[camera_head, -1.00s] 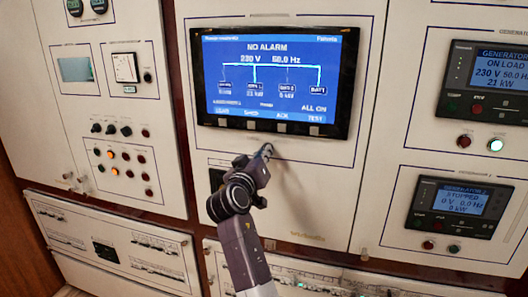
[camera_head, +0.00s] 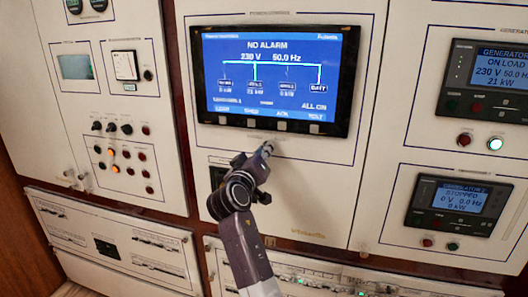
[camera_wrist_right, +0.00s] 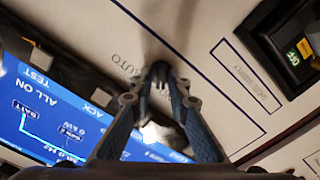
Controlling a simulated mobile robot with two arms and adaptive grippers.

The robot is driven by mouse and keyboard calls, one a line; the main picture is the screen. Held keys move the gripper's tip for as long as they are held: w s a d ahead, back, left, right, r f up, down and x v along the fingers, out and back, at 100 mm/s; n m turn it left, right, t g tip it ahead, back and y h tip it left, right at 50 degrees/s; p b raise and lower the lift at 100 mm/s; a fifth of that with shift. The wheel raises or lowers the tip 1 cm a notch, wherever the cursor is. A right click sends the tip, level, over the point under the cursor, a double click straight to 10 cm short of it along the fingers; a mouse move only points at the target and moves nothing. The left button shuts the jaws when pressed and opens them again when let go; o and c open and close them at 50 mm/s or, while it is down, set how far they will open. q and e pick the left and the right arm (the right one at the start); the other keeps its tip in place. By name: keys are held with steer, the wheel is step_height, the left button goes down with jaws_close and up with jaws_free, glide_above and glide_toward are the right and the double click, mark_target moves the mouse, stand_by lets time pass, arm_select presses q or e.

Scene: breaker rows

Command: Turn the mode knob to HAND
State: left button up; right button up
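My right gripper (camera_head: 267,149) is at the white panel just below the large screen. In the wrist view its two blue-grey fingers (camera_wrist_right: 161,78) come close together at the panel, beside a printed AUTO label. The mode knob appears to be the small dark piece between the fingertips. It is mostly hidden, so its pointer direction and the HAND label cannot be read. My left gripper is not in view.
The large screen (camera_head: 270,80) reads NO ALARM, with grey buttons along its lower edge. Generator displays (camera_head: 490,80) stand to the right. Small knobs and lamps (camera_head: 120,150) sit on the left panel. A dark switch block (camera_wrist_right: 290,50) shows in the wrist view.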

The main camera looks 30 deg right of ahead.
steer(key=shift+o, duration=0.7)
steer(key=shift+f, duration=0.1)
steer(key=v, duration=0.7)
steer(key=shift+a, duration=0.2)
steer(key=shift+s, duration=0.1)
